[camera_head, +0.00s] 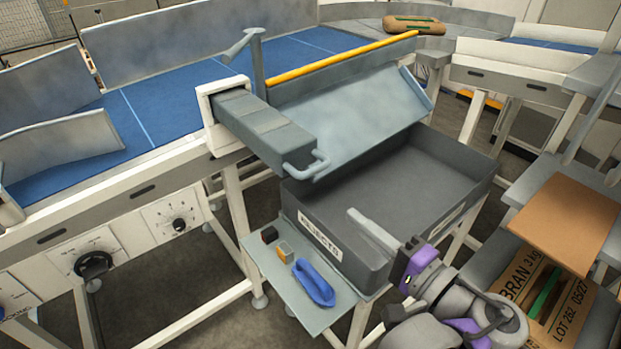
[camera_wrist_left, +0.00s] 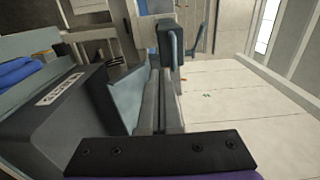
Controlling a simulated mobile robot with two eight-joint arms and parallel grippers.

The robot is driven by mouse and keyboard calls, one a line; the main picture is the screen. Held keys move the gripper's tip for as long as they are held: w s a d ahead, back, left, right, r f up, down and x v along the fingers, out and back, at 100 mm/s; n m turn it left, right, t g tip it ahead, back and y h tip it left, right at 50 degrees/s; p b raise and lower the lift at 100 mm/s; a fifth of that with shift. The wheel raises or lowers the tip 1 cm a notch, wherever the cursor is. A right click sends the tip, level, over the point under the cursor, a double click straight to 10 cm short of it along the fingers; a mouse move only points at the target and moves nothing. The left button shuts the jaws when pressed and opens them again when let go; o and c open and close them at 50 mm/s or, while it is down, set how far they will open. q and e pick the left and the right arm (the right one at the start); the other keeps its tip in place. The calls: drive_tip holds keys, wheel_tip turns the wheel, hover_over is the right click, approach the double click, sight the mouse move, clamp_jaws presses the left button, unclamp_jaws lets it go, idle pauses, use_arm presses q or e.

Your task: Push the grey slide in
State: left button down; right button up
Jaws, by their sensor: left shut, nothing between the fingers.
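The grey slide (camera_head: 262,128) is a long grey bar sticking far out of a white housing (camera_head: 212,112) on the side of the conveyor. A pale loop handle (camera_head: 310,166) is on its outer end. My left gripper (camera_head: 356,217) is shut and empty, over the front part of the dark rejects bin (camera_head: 343,270). It is apart from the slide, to the right of the handle and nearer to me. In the left wrist view, the shut left fingers (camera_wrist_left: 159,80) point toward a grey block that appears to be the slide's end (camera_wrist_left: 165,38). My right gripper is not in view.
A tilted metal chute (camera_head: 355,105) slopes down to the bin behind the slide. A small shelf (camera_head: 295,305) in front of the bin holds a blue object (camera_head: 313,283) and two small blocks. A cardboard box (camera_head: 550,300) is at the right.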

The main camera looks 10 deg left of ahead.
use_arm(q)
drive_tip(key=x, duration=1.4)
drive_tip(key=shift+p, duration=0.45)
drive_tip(key=shift+w, duration=0.1)
drive_tip(key=p+x, duration=0.3)
drive_tip(key=x, duration=2.6)
drive_tip(key=shift+w+a+p, duration=0.15)
drive_tip(key=shift+p, duration=0.2)
drive_tip(key=shift+r, duration=0.15)
